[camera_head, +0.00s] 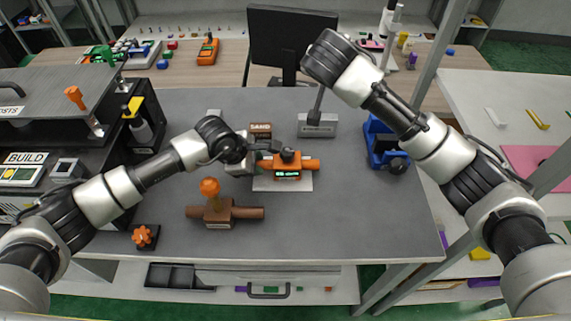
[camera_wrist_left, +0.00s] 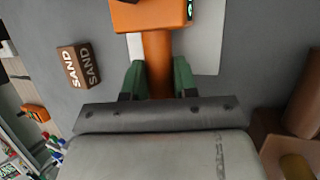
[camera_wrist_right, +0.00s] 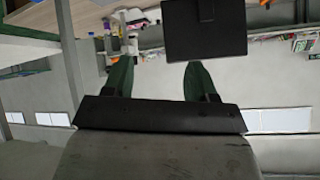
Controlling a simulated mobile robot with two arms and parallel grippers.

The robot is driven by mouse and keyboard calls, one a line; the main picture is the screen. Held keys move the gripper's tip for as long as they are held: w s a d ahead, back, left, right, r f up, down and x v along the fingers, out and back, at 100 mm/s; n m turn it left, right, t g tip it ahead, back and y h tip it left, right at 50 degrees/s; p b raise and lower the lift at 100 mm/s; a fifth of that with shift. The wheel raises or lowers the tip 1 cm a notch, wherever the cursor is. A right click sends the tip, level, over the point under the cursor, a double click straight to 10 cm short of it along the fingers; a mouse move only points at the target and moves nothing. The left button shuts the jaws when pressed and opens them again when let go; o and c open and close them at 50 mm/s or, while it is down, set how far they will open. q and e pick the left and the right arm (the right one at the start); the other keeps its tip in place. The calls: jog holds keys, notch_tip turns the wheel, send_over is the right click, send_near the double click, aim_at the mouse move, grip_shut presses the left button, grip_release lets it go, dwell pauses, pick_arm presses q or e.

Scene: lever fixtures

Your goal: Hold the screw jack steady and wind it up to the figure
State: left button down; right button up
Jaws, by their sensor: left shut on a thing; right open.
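The orange screw jack (camera_head: 288,173) stands on a white plate (camera_head: 284,186) in the middle of the grey table. It has a lit green display on its front, too small to read surely, a dark top part (camera_head: 288,155) and a bar on each side. My left gripper (camera_head: 262,157) is shut on the jack's left bar. In the left wrist view the green fingers (camera_wrist_left: 159,80) lie on both sides of this orange bar, below the orange body (camera_wrist_left: 150,14). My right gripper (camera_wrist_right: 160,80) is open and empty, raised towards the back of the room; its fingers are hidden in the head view.
A brown fixture with an orange ball knob (camera_head: 219,211) stands in front of the jack. A brown SAND block (camera_head: 260,130) and a grey lever block (camera_head: 318,125) stand behind. A blue fixture (camera_head: 384,146) is to the right. The front right tabletop is clear.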

jog(key=m+g+y, duration=0.1)
jog(key=g, duration=0.1)
jog(key=m+g, duration=0.5)
jog(key=g, duration=0.3)
send_near(287, 151)
jog(key=shift+y, duration=0.4)
jog(key=f, duration=0.3)
jog(key=d+f, duration=0.1)
jog(key=f, duration=0.1)
jog(key=shift+f, duration=0.15)
jog(key=shift+s+a+f, duration=0.1)
jog(key=shift+s+f, duration=0.05)
jog(key=shift+f, duration=2.55)
jog(key=c, duration=1)
jog(key=o, duration=1)
